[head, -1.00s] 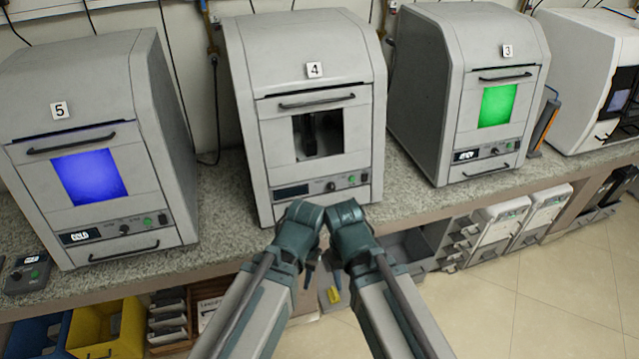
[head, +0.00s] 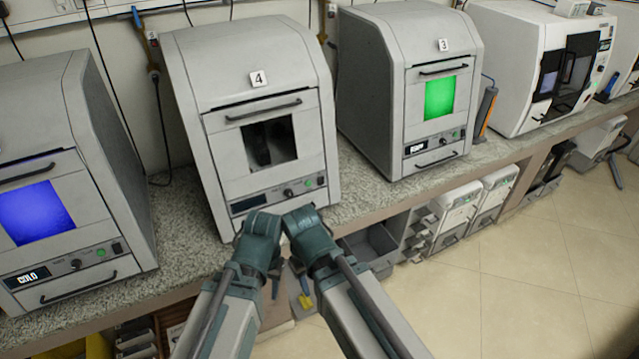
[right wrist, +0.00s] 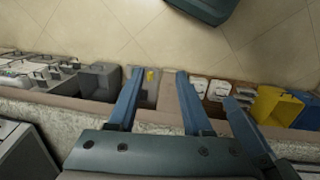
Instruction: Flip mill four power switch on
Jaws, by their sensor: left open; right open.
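Mill four (head: 250,80), a grey cabinet marked 4, stands on the counter in the head view. Its window (head: 268,143) and display (head: 248,204) are dark. Its lower panel has a black knob (head: 289,193) and a small green switch (head: 309,184) to the right; the switch's position is too small to tell. My left gripper (head: 275,284) and right gripper (head: 297,276) are close together, in front of and below the panel, touching nothing visible. In the right wrist view my right gripper (right wrist: 158,74) has spread, empty blue fingers. The left gripper's fingers are mostly hidden by its wrist.
Mill 3 (head: 400,60), with a green window, stands to the right, and a blue-windowed mill (head: 40,120) to the left. A white machine (head: 515,45) is farther right. Bins (head: 375,250) sit under the counter (head: 180,235). The tiled floor (head: 530,270) looks clear.

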